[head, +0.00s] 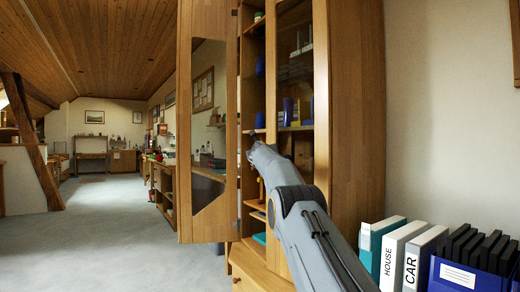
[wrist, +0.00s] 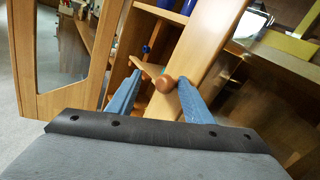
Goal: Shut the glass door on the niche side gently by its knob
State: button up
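A tall wooden cabinet (head: 357,110) has two glass doors. The left glass door (head: 208,130) stands wide open, swung out to the left; it also shows at the upper left of the wrist view (wrist: 88,78). The right glass door (head: 271,75) is partly hidden by my arm; I cannot tell whether it is fully shut. In the wrist view, a round brown knob (wrist: 166,84) sits by a diagonal wooden door stile (wrist: 205,52). My gripper (wrist: 158,79) is open, its blue fingers apart. The knob appears between the fingertips, closer to the right one; contact is unclear.
Shelves behind the doors hold blue and yellow items (head: 288,112). Binders (head: 395,250) and a blue file box (head: 455,275) stand at the lower right, beside my arm. Grey carpet (head: 100,235) lies open to the left.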

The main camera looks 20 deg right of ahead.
jog(key=shift+d+r, duration=0.1)
jog(key=shift+r, duration=0.4)
jog(key=shift+b, duration=0.3)
jog(key=shift+f+b, duration=0.15)
jog(key=shift+b, duration=0.15)
jog(key=b+v, duration=0.7)
jog(key=v, duration=0.1)
jog(key=shift+f, duration=0.35)
jog(key=shift+w, duration=0.1)
